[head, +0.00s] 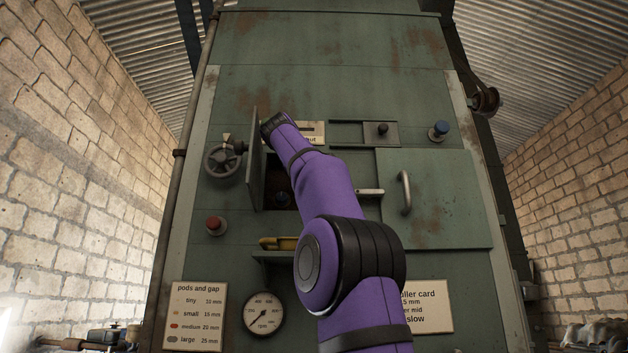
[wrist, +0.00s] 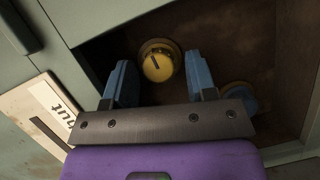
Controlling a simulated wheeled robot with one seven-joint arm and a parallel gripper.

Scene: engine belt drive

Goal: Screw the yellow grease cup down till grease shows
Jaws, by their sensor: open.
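The yellow grease cup (wrist: 158,66) shows in the wrist view inside a dark open recess, as a round knob with a dark slot mark on its face. My gripper (wrist: 160,80) is open, with one blue finger to the left and one to the right of the cup in the picture. I cannot tell whether the fingers reach as deep as the cup. No grease is visible around it. In the head view my purple arm reaches to the recess beside the open hatch door (head: 257,165), and the cup is hidden there.
A blue round part (wrist: 240,97) sits in the recess, close to the right finger. The recess edges and open door are close to my wrist. A handwheel (head: 222,160), red button (head: 215,225), blue knob (head: 439,130) and door handle (head: 404,193) project from the panel.

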